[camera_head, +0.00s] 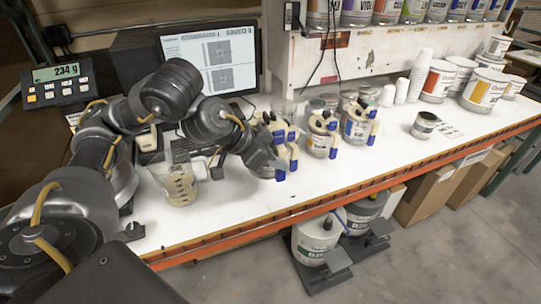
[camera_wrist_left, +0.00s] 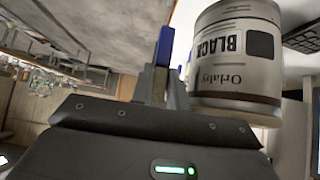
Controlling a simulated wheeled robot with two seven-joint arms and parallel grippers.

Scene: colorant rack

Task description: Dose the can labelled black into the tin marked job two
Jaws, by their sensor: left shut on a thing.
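The can labelled black (camera_wrist_left: 238,60) fills the right of the left wrist view, its lettering upside down in that picture. My left gripper (camera_head: 272,160) is shut on this can by its blue-tipped handle (camera_wrist_left: 164,48). In the head view the gripper is over the front of the bench among the handled cans, and the arm hides much of the held can. A small grey tin (camera_head: 424,125) stands alone on the bench to the right. Its marking is too small to read, so I cannot tell whether it is job two. My right gripper is not in view.
Other handled cans (camera_head: 320,138) stand just right of the gripper. A clear beaker with brown residue (camera_head: 178,187) stands left. A scale display (camera_head: 57,80) reads 234 g. White cups (camera_head: 402,90) and large pails (camera_head: 438,82) stand at back right. The bench's front strip is clear.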

